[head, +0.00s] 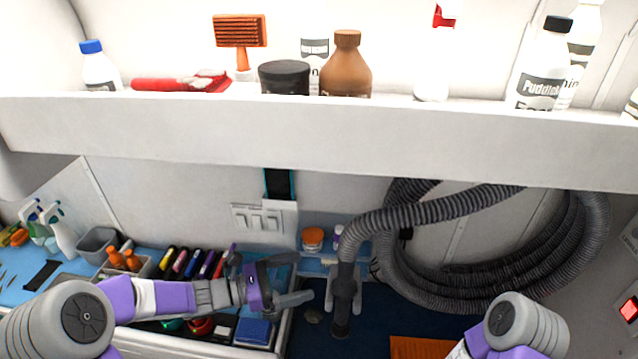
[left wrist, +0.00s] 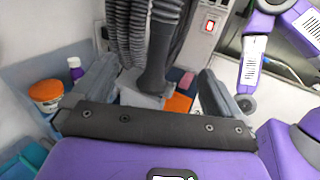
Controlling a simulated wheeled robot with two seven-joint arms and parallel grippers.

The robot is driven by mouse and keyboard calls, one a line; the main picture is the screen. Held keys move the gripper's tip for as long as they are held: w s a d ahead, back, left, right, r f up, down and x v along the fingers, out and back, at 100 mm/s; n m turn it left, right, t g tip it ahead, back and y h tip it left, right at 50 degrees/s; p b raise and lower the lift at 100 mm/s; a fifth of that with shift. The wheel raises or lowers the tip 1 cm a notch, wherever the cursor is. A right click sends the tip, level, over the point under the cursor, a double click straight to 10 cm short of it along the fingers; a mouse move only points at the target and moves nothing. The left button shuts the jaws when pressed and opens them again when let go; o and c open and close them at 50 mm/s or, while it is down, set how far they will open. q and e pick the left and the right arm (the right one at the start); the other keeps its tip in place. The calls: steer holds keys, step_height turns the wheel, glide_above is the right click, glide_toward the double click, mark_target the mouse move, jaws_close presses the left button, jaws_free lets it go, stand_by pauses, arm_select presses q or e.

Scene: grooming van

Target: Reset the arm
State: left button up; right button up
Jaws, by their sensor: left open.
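My left arm comes in from the left in the head view. My left gripper (head: 300,280) is open and empty above the open drawer and counter, left of the grey hose nozzle. In the left wrist view, my left gripper (left wrist: 156,85) shows its two grey fingers wide apart, with the hose nozzle (left wrist: 150,80) beyond the gap. I cannot see the fingers touching anything. My right arm (head: 515,325) shows only in part at the bottom right of the head view; its gripper is out of the picture.
A ribbed grey hose (head: 590,240) hangs coiled on the wall, its nozzle (head: 345,290) pointing down. A white shelf (head: 320,132) with bottles overhangs the counter. The drawer holds coloured items. An orange-lidded jar (head: 312,238) stands at the back. An orange mat (head: 420,347) lies low.

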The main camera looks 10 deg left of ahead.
arm_select(q)
steer(key=s+f+m+g+y+b, duration=0.2)
steer(key=s+f+m+y, duration=0.2)
steer(key=f, duration=1)
steer(key=s+d+f+m+g+y+b, duration=0.1)
steer(key=s+f+m+y, duration=0.3)
steer(key=s+f+m, duration=0.4)
steer(key=s+f+m+g+y+b, duration=0.4)
steer(key=s+f+m, duration=0.3)
steer(key=f, duration=1.3)
steer(key=shift+d+f+m, duration=0.2)
steer(key=shift+d+m, duration=0.15)
steer(key=shift+m, duration=0.35)
